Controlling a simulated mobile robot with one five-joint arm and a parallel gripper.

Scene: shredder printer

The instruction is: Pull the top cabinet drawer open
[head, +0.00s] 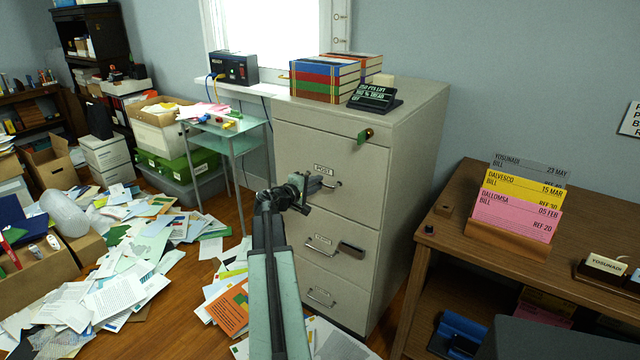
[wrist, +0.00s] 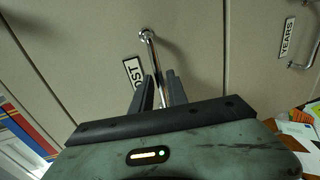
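The beige filing cabinet (head: 400,180) stands against the wall in the head view. Its top drawer (head: 300,145), labelled POST, is shut, with a metal bar handle below the label. A key with a green and gold tag (head: 365,135) sits at the drawer's upper right. My gripper (head: 318,184) is at this handle. In the wrist view, the handle (wrist: 149,45) runs down between the two dark fingers of my gripper (wrist: 160,78). The fingers stand apart on either side of the bar, with a small gap showing. The handle's lower end is hidden behind the gripper.
Two lower drawers are shut; a dark object (head: 351,249) is at the middle one's right. Books (head: 325,80) and a black sign (head: 375,98) stand on top. A wooden desk (head: 455,240) is close on the right. Papers (head: 120,290) cover the floor at left.

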